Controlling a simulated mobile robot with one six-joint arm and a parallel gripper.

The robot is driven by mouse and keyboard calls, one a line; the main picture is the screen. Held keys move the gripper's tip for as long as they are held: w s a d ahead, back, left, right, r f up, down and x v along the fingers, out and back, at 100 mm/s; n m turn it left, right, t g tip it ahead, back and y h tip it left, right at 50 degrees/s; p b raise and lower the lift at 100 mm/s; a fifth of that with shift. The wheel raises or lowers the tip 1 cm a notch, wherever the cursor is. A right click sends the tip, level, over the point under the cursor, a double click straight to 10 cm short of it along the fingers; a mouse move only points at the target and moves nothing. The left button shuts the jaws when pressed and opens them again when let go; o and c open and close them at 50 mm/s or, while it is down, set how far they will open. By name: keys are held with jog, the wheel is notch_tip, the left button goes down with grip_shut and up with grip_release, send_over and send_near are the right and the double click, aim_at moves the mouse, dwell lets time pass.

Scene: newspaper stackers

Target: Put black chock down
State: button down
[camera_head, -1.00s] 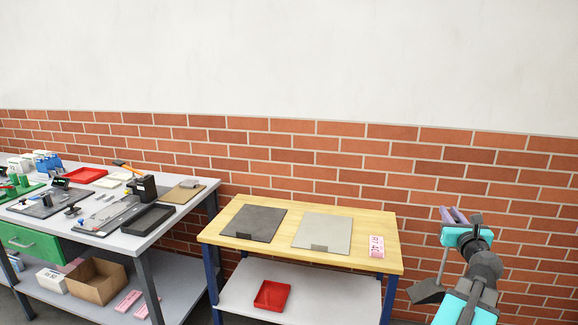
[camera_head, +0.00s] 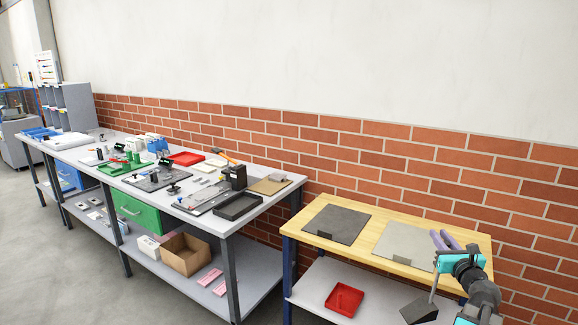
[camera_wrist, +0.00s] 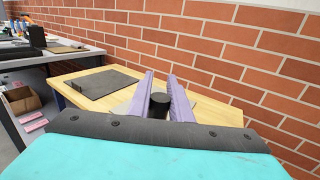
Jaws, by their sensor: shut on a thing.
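My gripper (camera_head: 439,238) is at the right, in front of the wooden-topped table. In the wrist view its two purple fingers (camera_wrist: 162,88) are shut on a short black cylindrical piece, the black chock (camera_wrist: 158,105), near their base. The chock cannot be made out in the head view. A light grey mat (camera_head: 404,243) and a dark grey mat (camera_head: 337,224) lie on the wooden table (camera_head: 300,225). The fingers overlap the light mat's right edge in the head view. In the wrist view the dark mat (camera_wrist: 103,83) is left of the fingers.
A brick wall (camera_head: 420,160) runs behind the table. A red tray (camera_head: 344,299) sits on its lower shelf. A long grey workbench (camera_head: 275,183) at the left carries a black tray (camera_head: 238,207), a cardboard mat (camera_head: 270,185) and tools. Both mats look clear on top.

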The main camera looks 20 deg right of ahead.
jog(key=w+a+f+n+y, duration=0.2)
jog(key=w+a+f+y, duration=0.3)
jog(key=a, duration=0.6)
jog(key=w+a+f+n+y, duration=0.1)
jog(key=w+a+n+y, duration=0.15)
jog(key=w+a, duration=0.55)
jog(key=w+a+f+n+y, duration=0.3)
jog(key=w+a+y, duration=0.1)
jog(key=a, duration=0.9)
jog(key=a+f+n+g+y, duration=0.1)
jog(key=a+f+n+y, duration=0.15)
jog(key=a, duration=0.65)
jog(key=a+f+n+g+y, duration=0.1)
jog(key=a+n+y, duration=0.15)
jog(key=a, duration=0.65)
jog(key=s+a+r+n+g+y, duration=0.2)
jog(key=s+a+g+y, duration=0.2)
jog(key=a+y, duration=0.1)
jog(key=shift+s+a+n, duration=0.35)
jog(key=shift+a, duration=0.55)
jog(key=shift+r, duration=0.1)
jog(key=shift+a, duration=0.15)
jog(key=shift+w+a, duration=0.1)
jog(key=shift+a, duration=0.05)
